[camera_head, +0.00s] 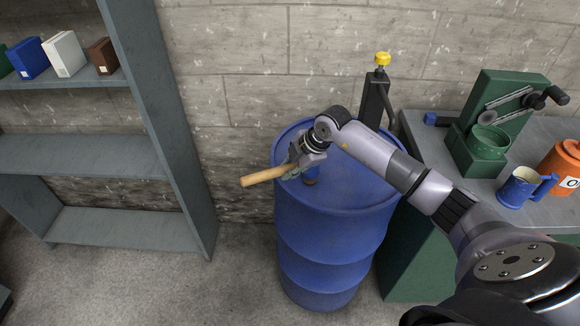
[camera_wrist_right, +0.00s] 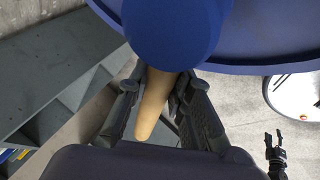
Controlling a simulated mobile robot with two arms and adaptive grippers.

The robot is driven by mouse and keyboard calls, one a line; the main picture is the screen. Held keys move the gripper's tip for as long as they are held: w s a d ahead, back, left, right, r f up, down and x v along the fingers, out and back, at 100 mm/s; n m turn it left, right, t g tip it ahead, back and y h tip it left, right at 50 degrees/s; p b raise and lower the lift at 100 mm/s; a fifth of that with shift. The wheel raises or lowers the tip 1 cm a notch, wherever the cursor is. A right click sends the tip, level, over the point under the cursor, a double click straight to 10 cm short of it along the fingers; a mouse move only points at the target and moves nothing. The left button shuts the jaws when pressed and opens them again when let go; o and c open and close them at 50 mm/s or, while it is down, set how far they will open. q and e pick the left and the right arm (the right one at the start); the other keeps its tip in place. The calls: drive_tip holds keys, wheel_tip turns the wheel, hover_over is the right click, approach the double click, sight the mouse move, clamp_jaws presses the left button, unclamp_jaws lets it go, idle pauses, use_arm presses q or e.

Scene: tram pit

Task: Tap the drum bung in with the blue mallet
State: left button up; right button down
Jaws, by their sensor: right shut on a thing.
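My right gripper (camera_head: 298,166) is over the left part of the blue drum's top (camera_head: 352,186). It is shut on the wooden handle (camera_head: 262,177) of the mallet, which sticks out to the left past the drum's rim. In the right wrist view the handle (camera_wrist_right: 152,106) lies between the fingers of the right gripper (camera_wrist_right: 160,84), with the large blue mallet head (camera_wrist_right: 175,30) beyond them. In the head view a small blue and brown piece shows just under the gripper; I cannot tell mallet head from bung there. A small dark gripper (camera_wrist_right: 274,146), seemingly my left one, shows at the right wrist view's edge.
A grey shelf unit (camera_head: 182,130) stands left of the drum. A black post with a yellow knob (camera_head: 382,58) rises behind it. On the right, a bench holds a green machine (camera_head: 487,140), a blue mug (camera_head: 519,187) and an orange can (camera_head: 563,162). Floor between shelf and drum is clear.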

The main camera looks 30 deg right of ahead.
drive_tip(key=shift+r+p, duration=0.4)
drive_tip(key=shift+r, duration=0.5)
drive_tip(key=shift+f, duration=0.1)
drive_tip(key=shift+r+p, duration=0.25)
drive_tip(key=shift+p, duration=0.05)
